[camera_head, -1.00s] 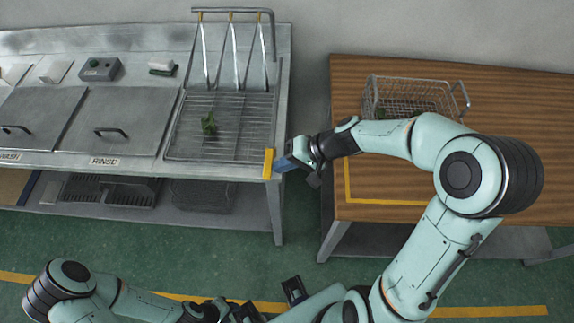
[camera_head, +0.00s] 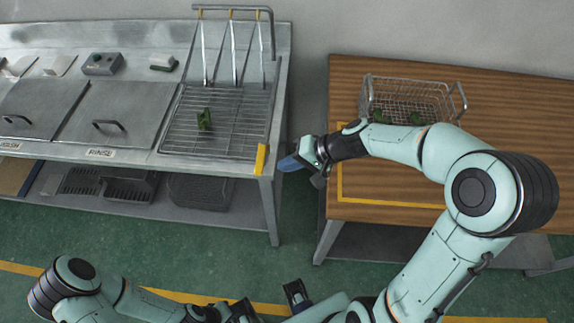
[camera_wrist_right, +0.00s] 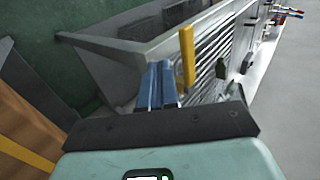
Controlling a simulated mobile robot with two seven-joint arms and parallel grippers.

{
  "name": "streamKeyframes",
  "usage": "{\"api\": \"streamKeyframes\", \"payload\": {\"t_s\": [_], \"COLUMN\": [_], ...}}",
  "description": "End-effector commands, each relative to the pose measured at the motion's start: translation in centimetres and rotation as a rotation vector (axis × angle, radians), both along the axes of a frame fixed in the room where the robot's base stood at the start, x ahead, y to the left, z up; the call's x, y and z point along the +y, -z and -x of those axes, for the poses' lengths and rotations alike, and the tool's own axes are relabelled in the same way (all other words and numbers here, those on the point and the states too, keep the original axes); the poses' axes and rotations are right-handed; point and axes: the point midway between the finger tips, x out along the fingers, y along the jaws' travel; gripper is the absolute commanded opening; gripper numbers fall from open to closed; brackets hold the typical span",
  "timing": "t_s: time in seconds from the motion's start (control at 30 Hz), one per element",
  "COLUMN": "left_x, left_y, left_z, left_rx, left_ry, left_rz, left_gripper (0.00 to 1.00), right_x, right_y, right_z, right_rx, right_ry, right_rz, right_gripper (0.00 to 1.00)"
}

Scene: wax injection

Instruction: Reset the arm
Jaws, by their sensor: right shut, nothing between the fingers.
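My right gripper (camera_head: 292,163) is shut and empty. Its blue fingers hang in the gap between the steel sink counter and the wooden table, close to the counter's yellow-marked corner. The blue fingers lie together in the right wrist view (camera_wrist_right: 157,86), with the yellow marker (camera_wrist_right: 187,58) just beyond them. My right arm reaches over the wooden table, bent at the elbow. My left arm (camera_head: 75,283) lies low at the bottom left; its gripper is near the bottom edge, too cut off and overlapped to judge its fingers.
The steel counter (camera_head: 140,158) holds a drain rack (camera_head: 235,128) with a green piece (camera_head: 204,119) on it. A wire basket (camera_head: 393,92) with green pieces stands on the wooden table (camera_head: 520,95). Green floor shows between the two.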

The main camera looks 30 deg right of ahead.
Motion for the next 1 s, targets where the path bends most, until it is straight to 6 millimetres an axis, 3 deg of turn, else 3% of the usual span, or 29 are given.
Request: {"api": "streamKeyframes", "payload": {"t_s": [0.2, 0.4, 1.0], "left_x": [0.0, 0.0, 0.0], "left_y": [-0.3, -0.4, -0.4], "left_z": [-0.1, -0.2, -0.2], "left_rx": [-0.002, -0.002, -0.002], "left_ry": [0.0, -0.001, 0.0], "left_rz": [0.001, -0.001, 0.0], "left_gripper": [0.43, 0.43, 0.43], "right_x": [-3.5, -5.7, -6.5], "right_y": [-3.8, -6.0, -6.8], "right_z": [1.9, 3.2, 3.8], "right_rx": [-0.006, -0.004, -0.002], "right_ry": [0.007, 0.007, 0.007], "right_rz": [0.005, 0.004, 0.003], "right_gripper": [0.0, 0.0, 0.0]}}
